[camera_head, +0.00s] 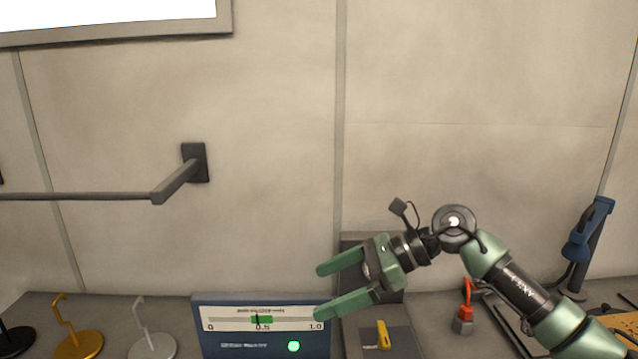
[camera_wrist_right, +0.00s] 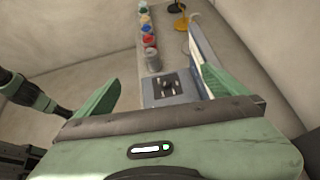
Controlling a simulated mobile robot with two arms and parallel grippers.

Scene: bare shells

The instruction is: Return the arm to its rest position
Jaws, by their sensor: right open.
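My right arm (camera_head: 520,288) reaches in from the lower right in the head view. Its green gripper (camera_head: 321,290) is open and empty, with the fingers pointing left. In that picture the gripper appears just above and right of a blue meter box, with the lower finger overlapping its top right corner; I cannot tell the exact gap. The open fingers also show in the wrist view (camera_wrist_right: 158,78), with nothing between them but the bench further off. My left gripper is not in view; a dark and green arm part shows at the left of the wrist view.
The blue meter box (camera_head: 265,347) has a scale and a lit green light. A yellow-handled piece (camera_head: 383,335) is on a grey box beside it. Gold (camera_head: 78,345) and silver (camera_head: 152,345) hook stands are at left. A wall rail (camera_head: 90,196) juts out. Coloured jars (camera_wrist_right: 147,30) line the bench.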

